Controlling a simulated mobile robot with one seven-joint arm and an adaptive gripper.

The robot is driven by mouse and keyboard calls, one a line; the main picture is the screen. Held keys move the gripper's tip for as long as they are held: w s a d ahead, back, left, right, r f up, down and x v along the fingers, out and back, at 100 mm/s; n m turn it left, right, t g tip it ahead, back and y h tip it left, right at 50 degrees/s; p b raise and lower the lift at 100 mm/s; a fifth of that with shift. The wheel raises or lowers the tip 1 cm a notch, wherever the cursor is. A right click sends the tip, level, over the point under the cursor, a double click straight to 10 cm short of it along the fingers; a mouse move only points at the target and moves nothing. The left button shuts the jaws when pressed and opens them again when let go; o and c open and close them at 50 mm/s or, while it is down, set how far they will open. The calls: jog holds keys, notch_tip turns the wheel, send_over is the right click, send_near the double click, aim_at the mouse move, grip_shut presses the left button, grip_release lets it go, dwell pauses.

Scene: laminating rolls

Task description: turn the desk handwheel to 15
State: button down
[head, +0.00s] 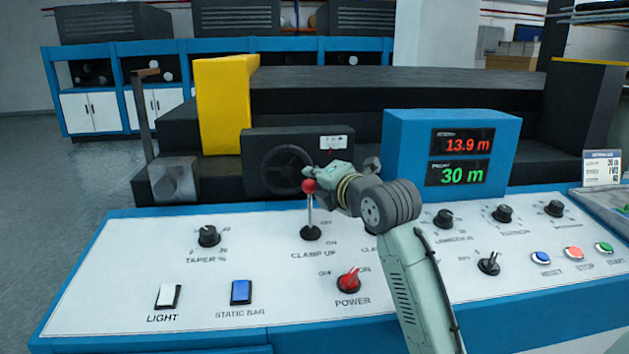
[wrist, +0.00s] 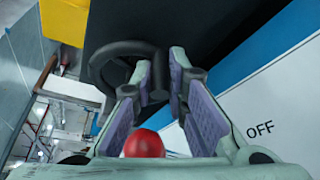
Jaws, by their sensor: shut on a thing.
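The black desk handwheel (head: 272,168) sits on the front of a dark box behind the white control panel. It also shows in the wrist view (wrist: 100,62), its rim running between the fingers. My gripper (head: 311,172) is at the wheel's right side. In the wrist view my gripper's fingers (wrist: 159,70) stand on either side of a black part of the wheel, shut on it; I cannot tell whether this is rim or handle. A small white counter (head: 333,142) is above and right of the wheel, its digits too small to read.
The red-knobbed clamp lever (head: 309,186) stands upright just in front of my gripper; its ball shows close to the finger bases (wrist: 144,144). A blue display box (head: 400,130) reading 13.9 m and 30 m is to the right. A yellow post (head: 222,95) is at left.

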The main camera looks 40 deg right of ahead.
jog(key=c, duration=1.6)
grip_release()
jog(key=v, duration=1.2)
jog(key=shift+a+r, duration=0.1)
